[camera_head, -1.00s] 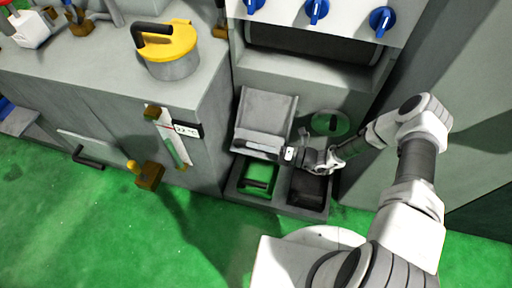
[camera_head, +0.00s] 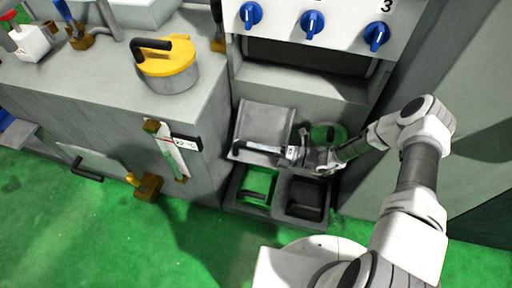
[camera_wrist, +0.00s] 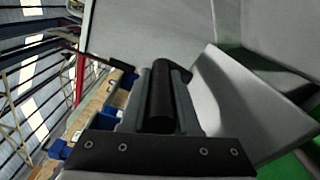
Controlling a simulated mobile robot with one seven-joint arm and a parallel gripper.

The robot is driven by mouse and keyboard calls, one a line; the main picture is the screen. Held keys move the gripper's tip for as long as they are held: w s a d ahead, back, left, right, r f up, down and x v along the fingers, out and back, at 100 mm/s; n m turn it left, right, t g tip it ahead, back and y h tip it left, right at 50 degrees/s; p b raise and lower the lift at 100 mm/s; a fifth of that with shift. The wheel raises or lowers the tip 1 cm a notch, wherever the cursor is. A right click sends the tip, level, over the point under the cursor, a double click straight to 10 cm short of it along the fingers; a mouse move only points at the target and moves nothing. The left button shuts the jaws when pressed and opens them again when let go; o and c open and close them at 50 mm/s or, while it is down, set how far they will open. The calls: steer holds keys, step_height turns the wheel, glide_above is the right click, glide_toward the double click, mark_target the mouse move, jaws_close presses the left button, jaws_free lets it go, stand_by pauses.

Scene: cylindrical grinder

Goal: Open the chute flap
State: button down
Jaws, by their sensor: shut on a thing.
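The chute flap (camera_head: 265,122) is a grey panel with raised sides on the front of the grey machine, sticking out at a slant above the bins. A black bar handle (camera_head: 256,148) runs along its lower front edge. My gripper (camera_head: 285,153) reaches in from the right and is shut on this handle. In the wrist view the dark round handle (camera_wrist: 161,95) lies between my two grey fingers, and a grey panel (camera_wrist: 245,105), likely the flap, shows to the right. The flap's hinge is hard to make out.
Two open bins, a green one (camera_head: 257,187) and a dark one (camera_head: 307,196), sit below the flap. A green disc (camera_head: 327,134) is behind my wrist. Blue knobs (camera_head: 312,22) are above. A grey cabinet with a yellow-lidded pot (camera_head: 169,64) stands left. Green floor is clear in front.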

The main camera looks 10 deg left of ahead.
steer(key=shift+w+r, duration=0.1)
steer(key=c, duration=0.7)
jaws_free()
steer(key=shift+o, duration=0.2)
steer(key=d+p, duration=0.2)
steer(key=d, duration=1.5)
steer(key=shift+s+d, duration=0.2)
steer(key=shift+s, duration=0.15)
